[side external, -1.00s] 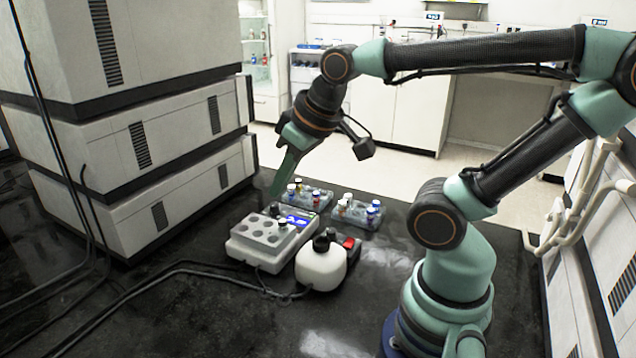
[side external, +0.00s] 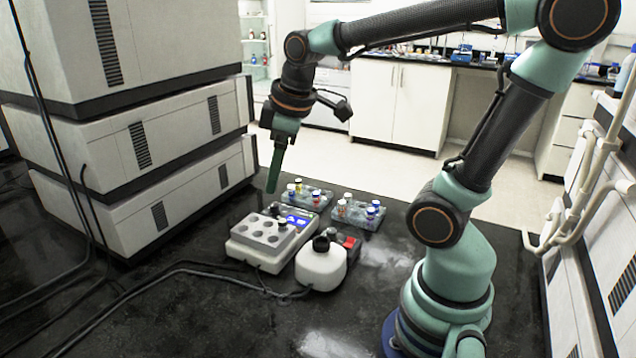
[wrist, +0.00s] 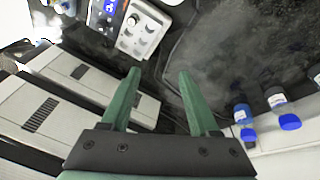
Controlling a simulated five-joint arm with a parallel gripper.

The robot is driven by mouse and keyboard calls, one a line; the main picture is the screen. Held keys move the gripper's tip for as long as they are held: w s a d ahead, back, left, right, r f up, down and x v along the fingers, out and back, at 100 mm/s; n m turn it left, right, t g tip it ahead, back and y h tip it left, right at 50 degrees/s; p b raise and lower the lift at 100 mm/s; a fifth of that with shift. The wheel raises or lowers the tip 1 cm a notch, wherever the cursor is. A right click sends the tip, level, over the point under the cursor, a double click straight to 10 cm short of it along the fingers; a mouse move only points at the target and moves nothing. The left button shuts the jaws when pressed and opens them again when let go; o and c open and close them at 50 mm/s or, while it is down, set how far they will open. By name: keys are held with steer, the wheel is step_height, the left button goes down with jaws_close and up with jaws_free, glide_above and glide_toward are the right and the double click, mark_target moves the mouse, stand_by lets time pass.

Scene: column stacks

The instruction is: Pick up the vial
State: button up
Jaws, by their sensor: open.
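Several small vials with coloured caps stand in two clear racks, a left one (side external: 312,197) and a right one (side external: 357,213). A capped vial (side external: 282,226) seems to stand in the white block (side external: 262,241) with round wells and a blue display. Which vial the task means, I cannot tell. My gripper (side external: 272,188) points down above and behind the block in the side view, apart from every vial. In the wrist view its two green fingers (wrist: 159,74) are spread with nothing between them. The block (wrist: 141,30) shows beyond the fingertips there.
A white round bottle (side external: 320,265) with a black cap stands in front of the racks, beside a red-topped item (side external: 350,243). Stacked grey-white units (side external: 150,165) rise at the left. Cables (side external: 150,284) run across the black bench. Blue-capped bottles (wrist: 241,113) show in the wrist view.

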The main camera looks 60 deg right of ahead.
steer(key=w+d+f+n+g, duration=0.4)
steer(key=w+d+f+n, duration=0.15)
steer(key=d+n, duration=0.4)
steer(key=n, duration=0.1)
glide_above(281, 221)
step_height(281, 221, down, 7)
steer(key=shift+w+d+r, duration=0.1)
steer(key=shift+d, duration=0.05)
steer(key=shift+f, duration=2.65)
jaws_close()
